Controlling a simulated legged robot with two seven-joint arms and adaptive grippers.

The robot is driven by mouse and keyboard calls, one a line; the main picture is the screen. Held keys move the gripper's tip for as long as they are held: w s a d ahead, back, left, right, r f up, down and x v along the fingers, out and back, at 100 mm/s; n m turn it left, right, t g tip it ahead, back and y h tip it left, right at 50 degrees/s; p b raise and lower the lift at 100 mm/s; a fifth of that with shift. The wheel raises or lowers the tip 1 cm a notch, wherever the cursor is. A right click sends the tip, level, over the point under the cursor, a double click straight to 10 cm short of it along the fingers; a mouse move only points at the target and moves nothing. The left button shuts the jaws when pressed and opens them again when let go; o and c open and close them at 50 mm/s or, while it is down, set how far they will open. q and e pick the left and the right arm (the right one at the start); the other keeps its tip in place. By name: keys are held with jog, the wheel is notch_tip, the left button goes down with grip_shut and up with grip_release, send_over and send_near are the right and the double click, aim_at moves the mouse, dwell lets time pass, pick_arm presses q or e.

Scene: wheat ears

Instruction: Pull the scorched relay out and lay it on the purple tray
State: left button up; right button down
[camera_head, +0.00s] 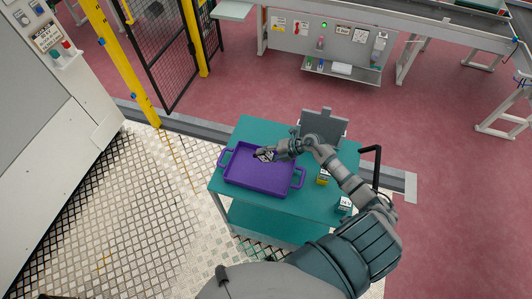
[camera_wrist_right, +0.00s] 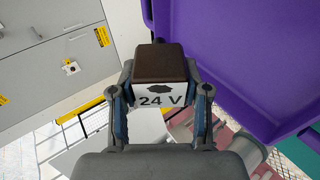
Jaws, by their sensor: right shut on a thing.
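My right gripper (camera_wrist_right: 160,115) is shut on the scorched relay (camera_wrist_right: 163,72), a block with a dark brown top and a white face marked "24 V" with a black smudge. In the head view the right gripper (camera_head: 267,155) is over the far part of the purple tray (camera_head: 258,176), and the relay there is small and partly hidden. The tray also shows in the right wrist view (camera_wrist_right: 230,45), beside the relay. I cannot tell whether the relay touches the tray. My left gripper is not in view.
The tray stands on a teal cart (camera_head: 245,131). A yellow-and-dark block (camera_head: 323,177) and a white-topped block (camera_head: 345,204) stand on its right side. A grey cabinet (camera_head: 45,125) is at the left. A yellow post and mesh fence (camera_head: 170,50) and a conveyor bench (camera_head: 325,40) stand behind.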

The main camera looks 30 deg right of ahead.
jog(key=shift+a+r, duration=0.15)
jog(key=shift+a, duration=0.35)
jog(key=shift+a+r+p, duration=0.1)
jog(key=shift+a+p, duration=0.05)
jog(key=shift+p, duration=0.15)
jog(key=shift+f+b, duration=0.5)
jog(key=shift+f, duration=0.2)
jog(key=f+b, duration=0.1)
jog(key=f, duration=0.1)
jog(key=f+b, duration=0.1)
jog(key=f, duration=0.1)
jog(key=f+b, duration=0.2)
jog(key=shift+d+f, duration=0.25)
jog(key=shift+d, duration=0.15)
jog(key=shift+a+f+b, duration=0.3)
jog(key=shift+f, duration=0.05)
jog(key=c, duration=0.9)
grip_release()
jog(key=shift+d, duration=0.1)
jog(key=o, duration=0.4)
jog(key=shift+d+f, duration=0.1)
jog(key=shift+d, duration=0.15)
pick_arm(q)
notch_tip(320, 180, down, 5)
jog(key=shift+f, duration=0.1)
pick_arm(e)
jog(key=shift+o, duration=0.2)
